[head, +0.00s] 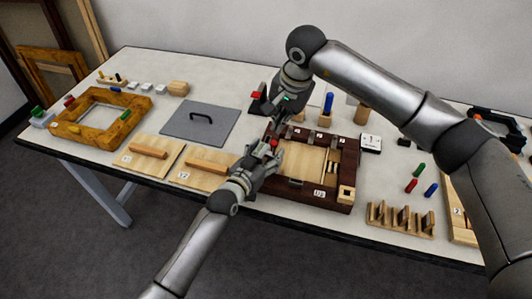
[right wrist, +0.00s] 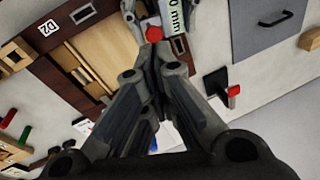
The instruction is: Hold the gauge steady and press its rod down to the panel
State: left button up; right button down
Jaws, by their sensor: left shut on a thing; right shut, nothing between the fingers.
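The gauge (right wrist: 176,20), a small block with a white and green face marked "0 mm", is at the top of the right wrist view. A red knob (right wrist: 153,34), apparently its rod's end, is beside it and also shows in the head view (head: 274,142). My left gripper (head: 268,153) is shut on the gauge over the dark frame's left side, largely hiding it. The pale wooden panel (head: 300,160) lies inside the frame. My right gripper (head: 271,108) is shut and empty; its tips (right wrist: 152,58) are close to the red knob. I cannot tell whether they touch.
The dark wooden frame (head: 323,203) surrounds the panel. A grey plate with a handle (head: 198,124) and wooden boards (head: 150,157) lie left. A black stand with a red block (head: 258,96) is behind my right gripper. Slotted wood (head: 400,222) and coloured pegs (head: 412,185) are right.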

aim_at(274, 143)
jog(key=n, duration=0.3)
jog(key=shift+a+f+n+t+h, duration=0.15)
jog(key=shift+a+n+t+h, duration=0.15)
jog(key=shift+a+n, duration=0.1)
jog(key=n, duration=0.4)
jog(key=shift+a+f+t, duration=0.25)
jog(key=shift+a+t, duration=0.05)
jog(key=shift+a, duration=0.05)
jog(key=shift+f, duration=2.2)
jog(key=shift+f, duration=1.45)
jog(key=shift+r, duration=0.1)
jog(key=shift+r, duration=3.45)
pick_arm(q)
jog(key=o, duration=1.1)
jog(key=shift+o, duration=0.2)
